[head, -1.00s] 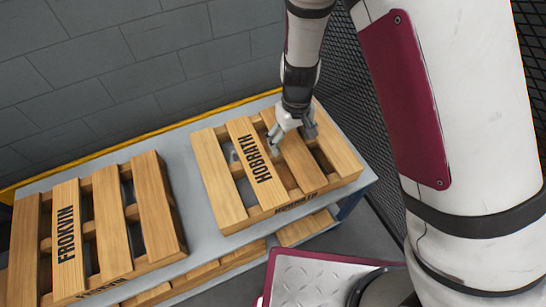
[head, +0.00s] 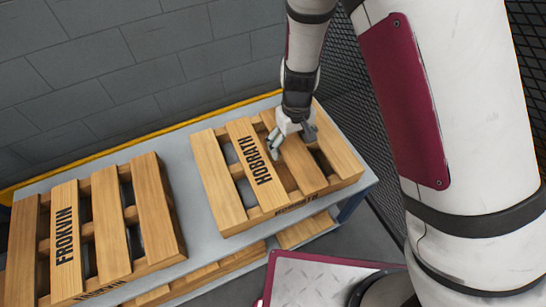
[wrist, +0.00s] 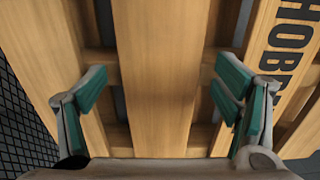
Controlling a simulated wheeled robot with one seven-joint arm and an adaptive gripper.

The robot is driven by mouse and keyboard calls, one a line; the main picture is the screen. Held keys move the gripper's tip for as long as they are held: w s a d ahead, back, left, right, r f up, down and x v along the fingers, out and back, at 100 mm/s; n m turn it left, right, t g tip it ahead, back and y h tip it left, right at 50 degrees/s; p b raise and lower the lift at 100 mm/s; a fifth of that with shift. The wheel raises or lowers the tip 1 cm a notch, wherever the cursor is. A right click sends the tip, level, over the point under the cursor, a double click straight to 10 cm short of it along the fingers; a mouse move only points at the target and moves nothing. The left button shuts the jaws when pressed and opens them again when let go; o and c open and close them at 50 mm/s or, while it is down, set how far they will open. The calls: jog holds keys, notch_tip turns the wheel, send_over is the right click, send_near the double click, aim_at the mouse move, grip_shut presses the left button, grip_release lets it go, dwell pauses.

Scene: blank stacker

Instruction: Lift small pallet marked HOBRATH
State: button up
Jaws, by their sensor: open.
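The small pallet marked HOBRATH (head: 222,184) lies flat on the right part of the grey bench, its name printed on one top slat. My gripper (head: 290,148) is over its right half, pointing down at a slat next to the lettered one. In the wrist view, the green-padded fingers of my gripper (wrist: 165,95) are spread wide, with a bare slat (wrist: 160,60) of the pallet between them. The lettered slat (wrist: 265,70) is to the right there. I cannot tell whether the fingertips reach below the slat's top or touch it.
A pallet marked FROKVIN (head: 66,220) lies on the left of the grey bench (head: 200,232). More pallet wood (head: 305,230) shows on a lower level. A grey block wall (head: 100,70) stands behind, and black mesh (head: 350,120) stands at the right.

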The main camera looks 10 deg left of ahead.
grip_shut()
jog(key=shift+r, duration=0.1)
